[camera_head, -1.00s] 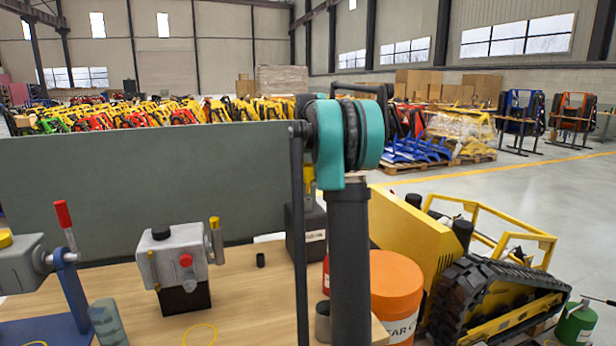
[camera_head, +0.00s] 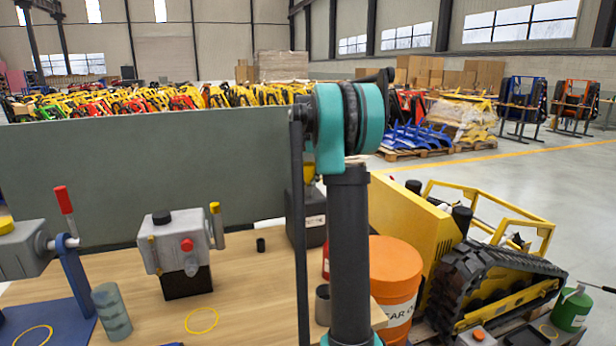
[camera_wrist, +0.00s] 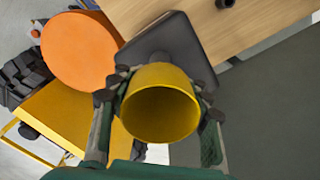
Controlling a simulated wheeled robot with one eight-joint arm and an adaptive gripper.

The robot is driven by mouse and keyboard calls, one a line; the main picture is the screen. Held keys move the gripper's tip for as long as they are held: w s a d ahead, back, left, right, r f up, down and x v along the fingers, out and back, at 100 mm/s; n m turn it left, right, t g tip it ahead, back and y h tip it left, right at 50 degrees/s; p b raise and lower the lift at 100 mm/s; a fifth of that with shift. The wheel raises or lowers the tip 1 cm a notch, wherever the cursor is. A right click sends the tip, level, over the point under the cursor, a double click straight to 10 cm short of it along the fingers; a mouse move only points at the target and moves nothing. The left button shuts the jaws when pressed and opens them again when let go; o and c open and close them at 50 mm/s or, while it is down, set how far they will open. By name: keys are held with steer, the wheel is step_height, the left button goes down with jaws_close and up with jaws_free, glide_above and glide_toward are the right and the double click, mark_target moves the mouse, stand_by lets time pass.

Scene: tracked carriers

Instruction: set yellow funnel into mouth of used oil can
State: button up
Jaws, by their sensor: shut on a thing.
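The yellow funnel (camera_wrist: 158,110) is in my gripper (camera_wrist: 158,88) in the wrist view, with its wide mouth toward the camera. My gripper is shut on it, one finger on each side. The black used oil can (camera_wrist: 180,45) lies beyond and below the funnel, which covers part of it. In the head view the can (camera_head: 314,225) stands upright on the bench behind my arm, and a bit of the funnel (camera_head: 309,173) shows just above its top. The can's mouth and the funnel's spout are hidden, so I cannot tell whether they meet.
An orange drum (camera_head: 395,262) stands right of my arm, beside a yellow tracked carrier (camera_head: 500,290). A grey pump unit (camera_head: 180,245) and a grey-green cylinder (camera_head: 111,312) stand on the wooden bench (camera_head: 240,290). A dark green panel (camera_head: 150,180) rises behind the bench.

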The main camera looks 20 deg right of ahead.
steer(key=shift+f, duration=0.1)
steer(key=o, duration=1.3)
steer(key=shift+o, duration=0.2)
step_height(320, 180, up, 12)
steer(key=shift+r, duration=0.1)
